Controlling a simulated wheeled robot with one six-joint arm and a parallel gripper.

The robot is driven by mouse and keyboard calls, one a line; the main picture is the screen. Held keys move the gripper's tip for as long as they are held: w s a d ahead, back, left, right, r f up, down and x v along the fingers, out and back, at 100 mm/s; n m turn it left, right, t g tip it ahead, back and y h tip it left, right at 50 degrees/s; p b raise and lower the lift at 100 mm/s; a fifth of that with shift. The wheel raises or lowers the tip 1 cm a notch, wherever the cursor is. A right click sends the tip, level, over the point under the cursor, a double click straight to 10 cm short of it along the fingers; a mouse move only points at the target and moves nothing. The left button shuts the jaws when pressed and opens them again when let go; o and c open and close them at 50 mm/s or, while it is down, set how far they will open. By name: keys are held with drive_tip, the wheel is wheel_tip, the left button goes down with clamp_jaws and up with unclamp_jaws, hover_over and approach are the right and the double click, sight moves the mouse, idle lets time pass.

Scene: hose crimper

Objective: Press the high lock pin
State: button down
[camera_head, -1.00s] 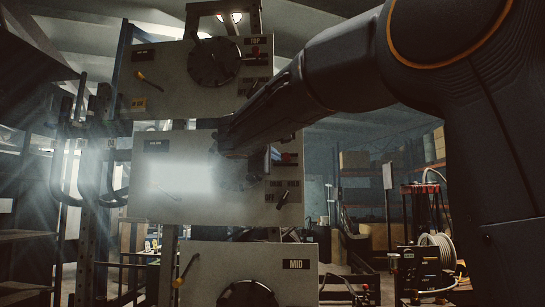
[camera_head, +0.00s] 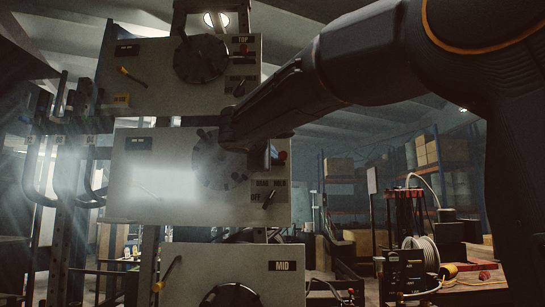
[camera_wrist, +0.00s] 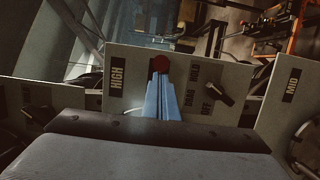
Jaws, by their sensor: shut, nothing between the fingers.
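The high lock pin is a red round knob (camera_wrist: 161,63) beside the HIGH label (camera_wrist: 117,76) in the wrist view. It also shows as a small red spot in the head view (camera_head: 282,156), at the right of the middle panel. My gripper (camera_wrist: 160,77) is shut and empty, its pale blue fingers pointing at the knob. The fingertips overlap the knob's lower edge in the wrist view; I cannot tell whether they touch it. In the head view my arm hides most of the gripper.
A black switch (camera_wrist: 217,94) marked DRAG, HOLD and OFF sits right of the knob. The MID panel (camera_wrist: 294,105) is to the right. In the head view the TOP panel (camera_head: 150,75) is above, and a dark dial (camera_head: 212,170) is left of my gripper.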

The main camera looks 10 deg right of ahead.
drive_tip(key=s+a+b, duration=0.4)
drive_tip(key=s+a, duration=0.4)
drive_tip(key=shift+a, duration=0.3)
drive_tip(key=shift+f, duration=0.1)
drive_tip(key=d+f+m+g+y, duration=0.1)
drive_tip(key=d+f+g, duration=0.15)
drive_tip(key=f, duration=0.95)
drive_tip(key=d+f+g+y, duration=0.1)
drive_tip(key=d+f+g, duration=0.15)
drive_tip(key=f, duration=0.95)
drive_tip(key=d+f+m+g+y, duration=0.1)
drive_tip(key=d+f+g, duration=0.15)
drive_tip(key=f, duration=1.05)
drive_tip(key=s+d+f+m+g+y, duration=0.1)
drive_tip(key=s+f+m+g, duration=0.3)
drive_tip(key=s+f, duration=0.8)
drive_tip(key=s+d+f+m+g+y, duration=0.2)
drive_tip(key=s+f+m+g+y, duration=0.2)
drive_tip(key=s+f, duration=0.9)
wheel_tip(320, 180, down, 6)
drive_tip(key=shift+s+r+m, duration=0.15)
drive_tip(key=shift+s+m, duration=0.05)
drive_tip(key=shift+m, duration=1)
